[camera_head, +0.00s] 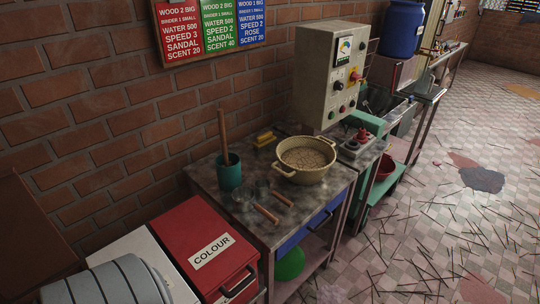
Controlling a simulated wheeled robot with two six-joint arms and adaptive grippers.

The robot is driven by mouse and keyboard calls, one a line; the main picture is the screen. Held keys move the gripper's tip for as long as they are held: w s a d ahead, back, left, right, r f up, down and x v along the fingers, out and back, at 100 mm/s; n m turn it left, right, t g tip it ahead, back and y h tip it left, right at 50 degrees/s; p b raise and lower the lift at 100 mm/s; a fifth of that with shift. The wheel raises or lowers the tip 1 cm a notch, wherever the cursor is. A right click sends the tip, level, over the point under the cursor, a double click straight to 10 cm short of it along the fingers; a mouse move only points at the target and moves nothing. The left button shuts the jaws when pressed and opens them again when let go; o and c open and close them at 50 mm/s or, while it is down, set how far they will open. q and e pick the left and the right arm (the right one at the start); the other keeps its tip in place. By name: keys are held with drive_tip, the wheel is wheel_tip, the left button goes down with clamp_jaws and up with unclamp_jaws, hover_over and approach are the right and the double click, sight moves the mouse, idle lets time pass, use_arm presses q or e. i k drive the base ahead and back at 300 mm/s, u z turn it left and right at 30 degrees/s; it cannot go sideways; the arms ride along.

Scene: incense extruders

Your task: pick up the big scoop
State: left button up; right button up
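Two scoops with wooden handles lie on the worn metal-topped table (205,178), in front of the teal cup and the pan. The front-left scoop (266,213) has a dark, see-through-looking head to its upper left. The other scoop (283,200) lies just behind and right of it. Their heads blend into the stained tabletop, and I cannot tell surely which is bigger. Neither of my grippers shows in the head view.
A teal cup (229,174) with a wooden stick stands behind the scoops. A two-handled pan of grainy material (305,176) stands to their right. A red COLOUR box (180,235) adjoins the table's left. A control box (333,85) stands behind right. Sticks litter the floor.

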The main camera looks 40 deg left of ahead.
sight(243, 197)
drive_tip(key=i, duration=3.05)
drive_tip(key=u, duration=3.6)
